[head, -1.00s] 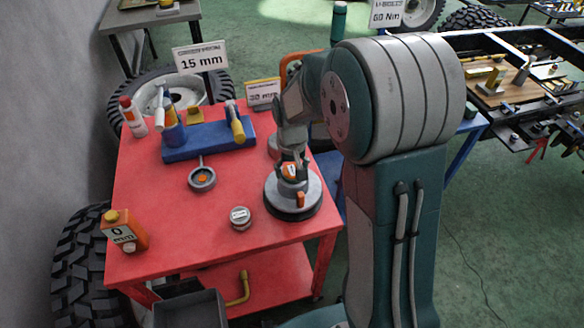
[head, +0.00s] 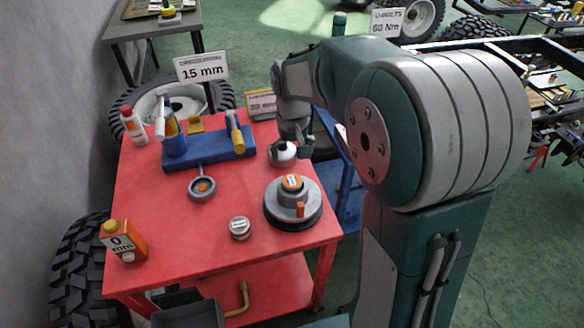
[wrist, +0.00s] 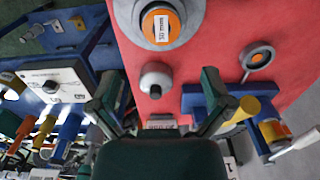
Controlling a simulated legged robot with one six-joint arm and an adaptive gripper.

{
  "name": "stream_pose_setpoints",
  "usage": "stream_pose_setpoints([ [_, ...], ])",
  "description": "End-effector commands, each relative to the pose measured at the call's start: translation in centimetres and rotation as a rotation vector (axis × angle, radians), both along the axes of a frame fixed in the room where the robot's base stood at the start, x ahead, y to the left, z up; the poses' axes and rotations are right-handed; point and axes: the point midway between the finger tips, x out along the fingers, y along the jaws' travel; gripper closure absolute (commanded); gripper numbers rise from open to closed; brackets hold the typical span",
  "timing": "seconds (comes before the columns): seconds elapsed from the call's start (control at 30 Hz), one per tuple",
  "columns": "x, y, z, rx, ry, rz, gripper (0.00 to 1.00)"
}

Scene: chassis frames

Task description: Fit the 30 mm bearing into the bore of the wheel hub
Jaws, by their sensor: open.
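The wheel hub (head: 272,213) is a round grey disc on a dark base at the right of the red table. A grey cylindrical part with an orange top label (head: 292,182) stands at its centre. It shows in the wrist view (wrist: 161,24); its size label is too small to read surely, and I cannot tell whether this is the bearing or how deep it sits. My gripper (head: 296,140) is open and empty, behind the hub and near a white-topped round grey part (head: 284,151). In the wrist view my fingers (wrist: 158,84) are spread, with that white-topped part (wrist: 155,80) beyond them.
A blue block (head: 205,148) with upright tools stands at the back left. A grey ring with a handle (head: 202,188), a small labelled cylinder (head: 240,228) and an orange carton (head: 122,240) are on the red table (head: 180,225).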

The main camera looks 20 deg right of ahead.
Motion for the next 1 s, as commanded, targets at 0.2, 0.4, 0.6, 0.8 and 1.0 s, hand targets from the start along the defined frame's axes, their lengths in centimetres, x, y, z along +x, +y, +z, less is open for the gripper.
stream_pose_setpoints([
  [0.2, 0.0, 0.0, 2.6, 0.0, -0.002, 0.0, 0.0],
  [0.4, -1.7, 0.0, 4.7, 0.0, -0.043, 0.0, 0.0],
  [0.6, -6.9, 0.0, 8.0, 0.0, -0.163, 0.0, 0.0],
  [0.8, -12.3, 0.0, 9.7, 0.0, -0.285, 0.0, 0.0],
  [1.0, -17.4, 0.0, 9.9, 0.0, -0.404, 0.001, 0.0],
])
